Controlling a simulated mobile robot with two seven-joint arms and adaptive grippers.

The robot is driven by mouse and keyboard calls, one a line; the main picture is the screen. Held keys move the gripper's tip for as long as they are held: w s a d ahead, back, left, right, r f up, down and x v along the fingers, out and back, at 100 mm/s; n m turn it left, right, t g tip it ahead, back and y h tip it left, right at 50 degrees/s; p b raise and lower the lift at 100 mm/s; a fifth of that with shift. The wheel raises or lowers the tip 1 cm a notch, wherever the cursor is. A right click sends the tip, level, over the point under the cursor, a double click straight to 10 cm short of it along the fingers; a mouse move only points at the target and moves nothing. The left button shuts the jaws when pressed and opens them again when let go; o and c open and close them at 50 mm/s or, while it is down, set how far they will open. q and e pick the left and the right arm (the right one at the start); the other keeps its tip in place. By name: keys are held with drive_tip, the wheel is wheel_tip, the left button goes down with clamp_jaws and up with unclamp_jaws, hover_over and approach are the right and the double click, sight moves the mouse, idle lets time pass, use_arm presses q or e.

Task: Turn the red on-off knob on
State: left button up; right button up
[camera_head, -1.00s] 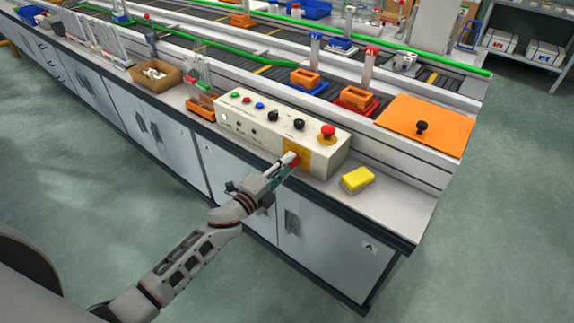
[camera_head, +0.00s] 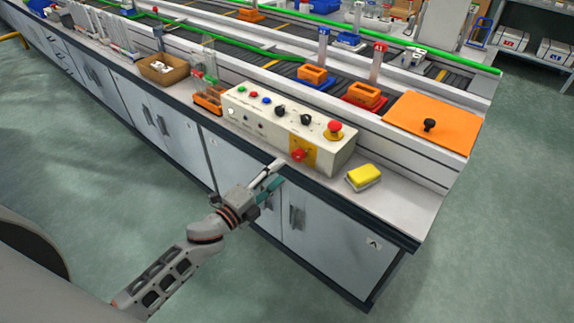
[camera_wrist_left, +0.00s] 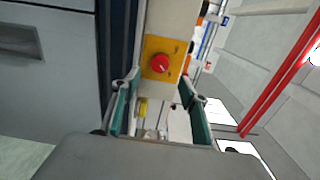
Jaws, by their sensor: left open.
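The red on-off knob (camera_head: 299,155) sits on a yellow plate (camera_head: 303,144) on the front face of the cream control box (camera_head: 262,122), near its right end. In the left wrist view, the knob (camera_wrist_left: 160,63) and plate (camera_wrist_left: 152,45) show ahead of the fingers, above the gap between them. My left gripper (camera_head: 277,172) is in front of the box, short of the knob and apart from it. Its fingers, with teal pads, are spread and empty in the left wrist view (camera_wrist_left: 163,97). My right gripper is not in view.
A red mushroom button (camera_head: 334,126) and black knobs (camera_head: 307,119) are on top of the box. A yellow sponge (camera_head: 363,176) lies to its right on the counter. Cabinets line the counter front.

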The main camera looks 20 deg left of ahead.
use_arm(q)
drive_tip(key=shift+v, duration=2.2)
drive_tip(key=s+d+f+n+g+y, duration=0.1)
drive_tip(key=s+d+f+n+g, duration=0.1)
drive_tip(key=s+f+n, duration=0.6)
drive_tip(key=s+d+f+n+g+y+p, duration=0.1)
drive_tip(key=s+f+n+g, duration=0.3)
drive_tip(key=s+f+n, duration=0.4)
drive_tip(key=s+n+y, duration=0.1)
drive_tip(key=s+n, duration=0.1)
drive_tip(key=s, duration=0.3)
drive_tip(key=shift+d+f+g+y, duration=0.3)
drive_tip(key=shift+d, duration=0.1)
